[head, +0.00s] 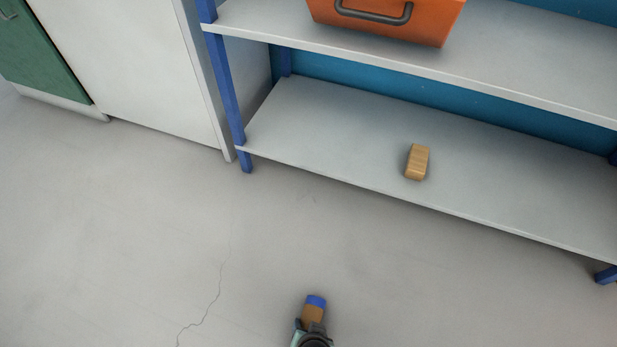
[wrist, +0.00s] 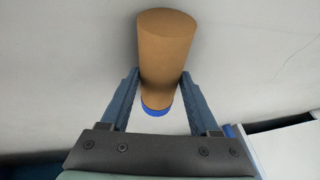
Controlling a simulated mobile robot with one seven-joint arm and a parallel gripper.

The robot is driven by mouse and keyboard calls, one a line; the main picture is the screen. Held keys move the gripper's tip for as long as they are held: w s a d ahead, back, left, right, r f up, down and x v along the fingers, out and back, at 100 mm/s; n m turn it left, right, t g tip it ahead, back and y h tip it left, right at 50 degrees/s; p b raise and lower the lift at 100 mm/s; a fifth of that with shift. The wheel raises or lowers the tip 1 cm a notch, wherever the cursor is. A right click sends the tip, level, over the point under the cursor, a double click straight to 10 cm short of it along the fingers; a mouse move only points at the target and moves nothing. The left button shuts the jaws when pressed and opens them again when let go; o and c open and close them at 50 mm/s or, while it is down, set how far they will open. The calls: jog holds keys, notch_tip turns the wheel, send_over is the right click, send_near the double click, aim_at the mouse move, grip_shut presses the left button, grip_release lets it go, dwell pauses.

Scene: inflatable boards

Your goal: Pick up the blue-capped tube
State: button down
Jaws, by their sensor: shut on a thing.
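The blue-capped tube (head: 313,309) is a brown cylinder with a blue cap, at the bottom centre of the head view. In the wrist view the tube (wrist: 165,50) lies between the two fingers, its brown end pointing up in the picture and its blue cap low between the jaws. My gripper (wrist: 158,85) is shut on the tube's sides. In the head view my gripper (head: 311,325) is partly cut off by the bottom edge, and it hides part of the tube. The tube appears to be held above the grey floor.
A shelf unit with blue posts stands ahead. Its lower shelf (head: 330,130) carries a small wooden block (head: 417,162). An orange box (head: 388,18) with a dark handle sits on the shelf above. A white cabinet (head: 130,65) stands at left. The floor (head: 130,220) in front is clear.

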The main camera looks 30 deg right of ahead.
notch_tip(320, 180, up, 10)
jog(key=p, duration=0.8)
dwell(0.3)
jog(key=w+a+r+n+y+p, duration=0.1)
jog(key=w+a+r+n+p, duration=0.4)
jog(key=r, duration=0.8)
jog(key=w+a+r+n+y+p, duration=0.15)
jog(key=w+r+p, duration=0.5)
jog(key=r, duration=0.65)
jog(key=w+a+r+n+y+p, duration=0.2)
jog(key=w+a+r+n+p, duration=0.3)
jog(key=r, duration=0.8)
jog(key=s+d+r+p, duration=0.1)
jog(key=s+r+p, duration=0.2)
jog(key=r+p, duration=1.4)
jog(key=s+d+r+p, duration=0.1)
jog(key=s+r+p, duration=0.3)
jog(key=r+p, duration=1.3)
jog(key=m+p, duration=0.1)
jog(key=p, duration=0.3)
jog(key=shift+r, duration=0.2)
jog(key=shift+w, duration=0.1)
